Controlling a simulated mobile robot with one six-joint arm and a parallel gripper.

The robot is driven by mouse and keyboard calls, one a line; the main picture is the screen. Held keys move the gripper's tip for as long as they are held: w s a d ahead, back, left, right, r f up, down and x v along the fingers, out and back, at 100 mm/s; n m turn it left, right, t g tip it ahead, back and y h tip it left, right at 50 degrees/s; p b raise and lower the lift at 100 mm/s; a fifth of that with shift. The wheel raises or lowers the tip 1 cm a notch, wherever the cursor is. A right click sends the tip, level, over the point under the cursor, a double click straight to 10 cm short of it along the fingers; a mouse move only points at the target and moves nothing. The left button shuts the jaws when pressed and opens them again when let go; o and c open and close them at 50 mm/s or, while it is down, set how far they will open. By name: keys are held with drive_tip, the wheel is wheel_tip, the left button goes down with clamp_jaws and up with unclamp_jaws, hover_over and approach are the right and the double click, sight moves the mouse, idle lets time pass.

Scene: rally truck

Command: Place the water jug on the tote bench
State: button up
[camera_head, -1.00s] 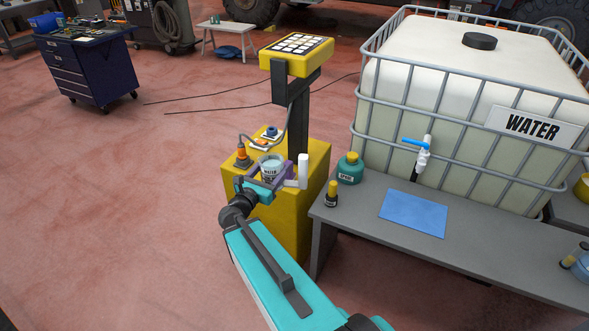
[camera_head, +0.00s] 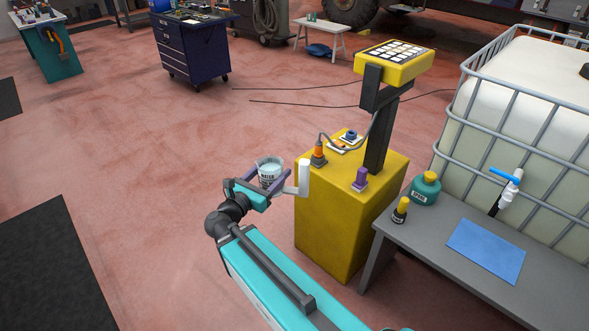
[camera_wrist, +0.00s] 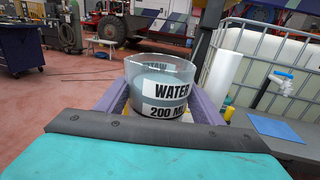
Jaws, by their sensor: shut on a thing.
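The water jug (camera_head: 269,172) is a clear beaker with a black and white label. In the wrist view the jug (camera_wrist: 160,88) stands upright between the fingers, its label reading "WATER 200 ML". My gripper (camera_head: 272,180) is shut on it and holds it in the air, left of the yellow cabinet. The grey bench (camera_head: 428,235) in front of the white water tote (camera_head: 540,130) is at the right, apart from my gripper.
The yellow cabinet (camera_head: 325,225) with a keypad post stands between my gripper and the bench. It bears an orange-topped item (camera_head: 318,154) and a purple item (camera_head: 361,178). On the bench are a teal jug (camera_head: 425,190), a small dark bottle (camera_head: 400,210) and a clear blue mat (camera_head: 486,250).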

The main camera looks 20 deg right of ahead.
drive_tip(key=a+r+t, duration=0.1)
drive_tip(key=a, duration=0.7)
drive_tip(key=shift+s+a+n+y, duration=0.15)
drive_tip(key=shift+a+n+y, duration=0.15)
drive_tip(key=shift+n+y, duration=0.1)
drive_tip(key=shift+d, duration=0.15)
